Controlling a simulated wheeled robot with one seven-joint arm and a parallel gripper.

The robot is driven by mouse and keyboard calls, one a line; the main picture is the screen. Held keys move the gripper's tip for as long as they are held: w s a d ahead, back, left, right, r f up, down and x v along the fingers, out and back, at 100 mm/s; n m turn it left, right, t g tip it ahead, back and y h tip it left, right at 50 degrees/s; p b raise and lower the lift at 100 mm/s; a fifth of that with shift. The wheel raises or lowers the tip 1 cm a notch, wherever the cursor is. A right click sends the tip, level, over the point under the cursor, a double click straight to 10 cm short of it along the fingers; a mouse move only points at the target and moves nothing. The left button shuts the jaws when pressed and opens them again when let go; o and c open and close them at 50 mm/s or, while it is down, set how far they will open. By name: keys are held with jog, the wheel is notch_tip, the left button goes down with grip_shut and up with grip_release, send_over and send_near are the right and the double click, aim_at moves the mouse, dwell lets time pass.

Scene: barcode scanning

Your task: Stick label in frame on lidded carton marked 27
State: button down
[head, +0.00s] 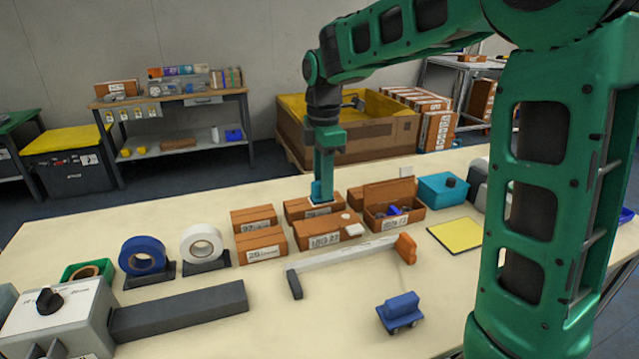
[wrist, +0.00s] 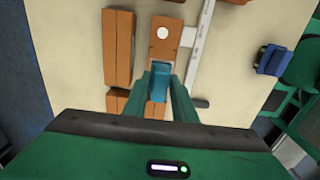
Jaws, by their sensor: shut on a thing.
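My gripper (head: 321,190) is shut on a small teal block (wrist: 160,82), which hangs above the brown cartons. A pale patch, perhaps the label, shows at the block's lower end in the head view. In the wrist view, the block covers part of a brown lidded carton (wrist: 157,48) with a white round spot on its lid. This looks like the front middle carton (head: 322,236) in the head view; its blurred marking may read 27. I cannot tell whether the block touches it. No frame outline for the label is readable.
Other cartons stand close by: one marked 25 (head: 262,246), one behind it (head: 253,219), and an open one (head: 392,211) to the right. A pale bar (head: 345,256) runs in front. A blue trolley (head: 400,311) and a yellow pad (head: 457,235) lie nearer and right.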

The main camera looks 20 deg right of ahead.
jog(key=shift+a, duration=0.1)
send_over(321, 223)
jog(key=shift+s+f, duration=0.1)
jog(key=shift+f, duration=2.8)
jog(key=shift+f, duration=0.55)
jog(key=shift+r, duration=3.5)
